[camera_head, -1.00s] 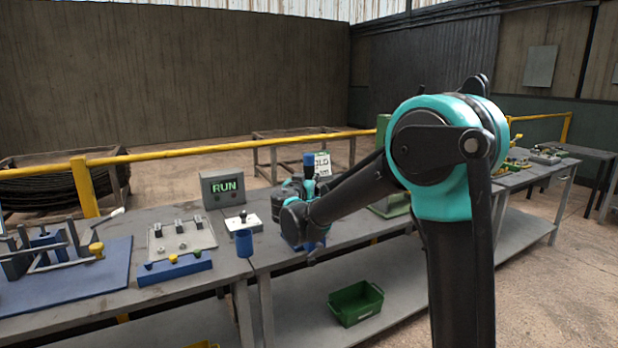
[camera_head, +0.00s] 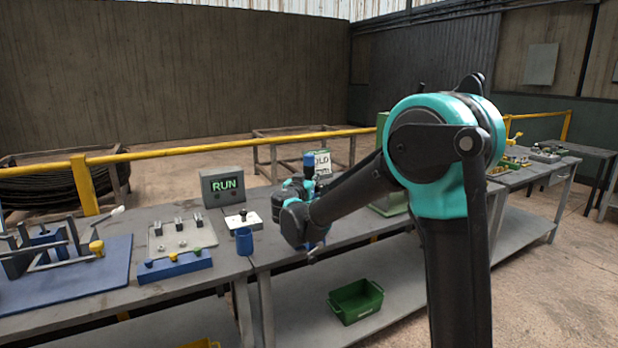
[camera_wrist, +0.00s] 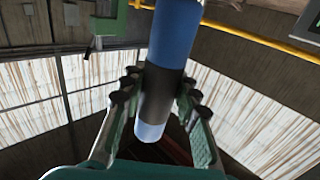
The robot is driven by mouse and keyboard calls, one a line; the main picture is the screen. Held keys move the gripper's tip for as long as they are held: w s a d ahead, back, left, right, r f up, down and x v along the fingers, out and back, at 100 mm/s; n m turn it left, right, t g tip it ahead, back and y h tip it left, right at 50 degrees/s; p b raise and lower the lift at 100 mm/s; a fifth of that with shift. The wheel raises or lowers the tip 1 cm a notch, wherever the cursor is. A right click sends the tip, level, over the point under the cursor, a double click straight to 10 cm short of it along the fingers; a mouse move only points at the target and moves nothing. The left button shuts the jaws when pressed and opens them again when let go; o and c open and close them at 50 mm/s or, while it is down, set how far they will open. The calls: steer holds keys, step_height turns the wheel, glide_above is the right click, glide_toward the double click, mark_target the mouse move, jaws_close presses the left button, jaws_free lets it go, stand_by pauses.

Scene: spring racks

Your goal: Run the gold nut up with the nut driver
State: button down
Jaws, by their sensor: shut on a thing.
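My gripper (camera_head: 308,186) is over the middle of the bench, behind my forearm in the head view. It is shut on the nut driver, whose blue upper end (camera_head: 309,160) stands up above the fingers. In the wrist view the nut driver (camera_wrist: 174,35) is a blue cylinder with a dark band and a pale blue end. The two toothed fingers (camera_wrist: 157,100) press on its dark band from both sides. I cannot make out the gold nut for certain. The nut driver's lower end and what lies under it are hidden by my gripper and arm.
A grey box (camera_head: 222,187) reads RUN. A partly hidden sign (camera_head: 322,164) and green stand (camera_head: 390,203) are behind my arm.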

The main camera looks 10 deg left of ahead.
mark_target(307, 161)
steer(key=shift+f, duration=0.55)
stand_by(1.1)
steer(key=shift+r, duration=0.15)
steer(key=shift+r, duration=3.35)
